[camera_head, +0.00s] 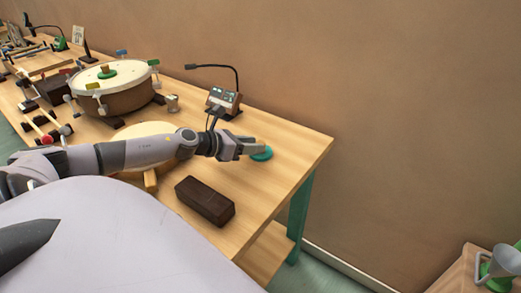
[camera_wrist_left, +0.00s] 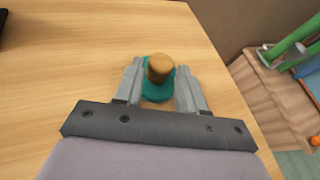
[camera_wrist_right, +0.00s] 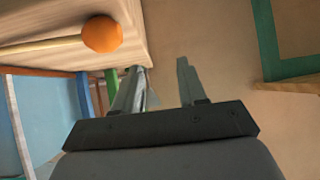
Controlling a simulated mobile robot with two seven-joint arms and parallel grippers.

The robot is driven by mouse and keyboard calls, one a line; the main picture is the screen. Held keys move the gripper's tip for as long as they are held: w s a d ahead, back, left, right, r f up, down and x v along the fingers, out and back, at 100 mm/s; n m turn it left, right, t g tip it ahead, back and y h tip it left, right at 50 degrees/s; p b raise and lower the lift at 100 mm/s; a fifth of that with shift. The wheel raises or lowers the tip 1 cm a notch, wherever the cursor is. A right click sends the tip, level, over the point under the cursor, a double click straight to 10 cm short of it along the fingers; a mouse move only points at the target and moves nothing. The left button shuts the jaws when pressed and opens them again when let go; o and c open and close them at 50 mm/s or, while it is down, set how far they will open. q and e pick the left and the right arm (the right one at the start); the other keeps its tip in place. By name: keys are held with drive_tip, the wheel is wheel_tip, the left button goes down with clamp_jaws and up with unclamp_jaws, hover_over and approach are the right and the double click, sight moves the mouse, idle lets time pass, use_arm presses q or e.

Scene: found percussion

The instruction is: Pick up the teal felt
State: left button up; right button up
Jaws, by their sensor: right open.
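The teal felt (camera_head: 262,154) is a round teal piece on the wooden table near its right end. In the left wrist view the felt (camera_wrist_left: 157,95) has a tan, cork-like knob (camera_wrist_left: 160,68) standing on it. My left gripper (camera_head: 245,147) reaches over it from the left. Its fingers (camera_wrist_left: 160,78) are open, one on each side of the felt and knob. I cannot tell whether they touch it. The fingers hide part of the felt in the head view. My right gripper (camera_wrist_right: 160,70) is open and empty, away from the felt.
A dark brown block (camera_head: 205,201) lies near the table's front edge. A small control box (camera_head: 224,100) with a gooseneck stands behind my left wrist. A large drum (camera_head: 112,88) stands farther left. An orange ball (camera_wrist_right: 102,34) on a stick is near my right gripper.

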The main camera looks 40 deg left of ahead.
use_arm(q)
drive_tip(key=shift+x, duration=0.95)
drive_tip(key=c, duration=0.7)
